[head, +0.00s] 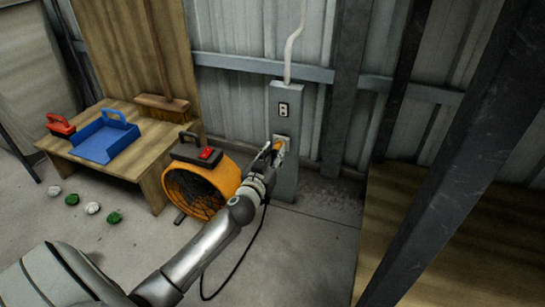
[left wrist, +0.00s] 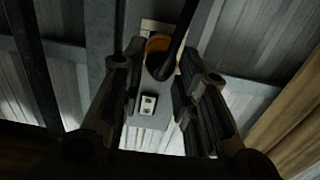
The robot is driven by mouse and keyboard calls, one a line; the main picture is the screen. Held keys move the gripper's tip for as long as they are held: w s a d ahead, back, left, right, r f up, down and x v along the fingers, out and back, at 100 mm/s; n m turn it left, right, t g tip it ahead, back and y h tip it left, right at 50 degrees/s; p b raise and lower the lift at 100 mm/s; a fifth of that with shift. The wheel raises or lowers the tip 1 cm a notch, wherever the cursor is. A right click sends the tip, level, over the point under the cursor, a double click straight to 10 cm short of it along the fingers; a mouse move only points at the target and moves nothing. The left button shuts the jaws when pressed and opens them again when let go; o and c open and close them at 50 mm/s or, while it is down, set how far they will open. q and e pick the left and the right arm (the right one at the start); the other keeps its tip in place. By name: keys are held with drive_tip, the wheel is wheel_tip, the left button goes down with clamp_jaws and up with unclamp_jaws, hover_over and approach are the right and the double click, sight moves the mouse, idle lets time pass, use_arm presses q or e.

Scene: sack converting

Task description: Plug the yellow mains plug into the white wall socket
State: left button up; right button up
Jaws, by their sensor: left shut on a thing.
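The yellow mains plug (head: 278,145) is in my left gripper (head: 272,153), right at the white wall socket (head: 284,138), the lower one on the grey post. In the left wrist view the plug (left wrist: 157,48) shows orange between the fingers, with its black cable crossing in front, and the pale socket plate (left wrist: 150,25) lies just behind it. The plug covers most of the socket, so I cannot tell whether its pins are inside. My left gripper is shut on the plug. My right gripper is not in view.
A second outlet (head: 283,109) sits higher on the grey post (head: 286,185). An orange fan heater (head: 203,185) stands left of my arm. A wooden bench (head: 130,162) holds a blue dustpan (head: 104,139) and a brush. The black cable (head: 238,262) loops over the floor.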

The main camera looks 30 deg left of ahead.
use_arm(q)
drive_tip(key=shift+w+a, duration=0.1)
drive_tip(key=shift+w, duration=0.2)
drive_tip(key=o, duration=1.1)
drive_tip(key=shift+s, duration=0.15)
drive_tip(key=v, duration=0.7)
drive_tip(key=shift+s, duration=0.15)
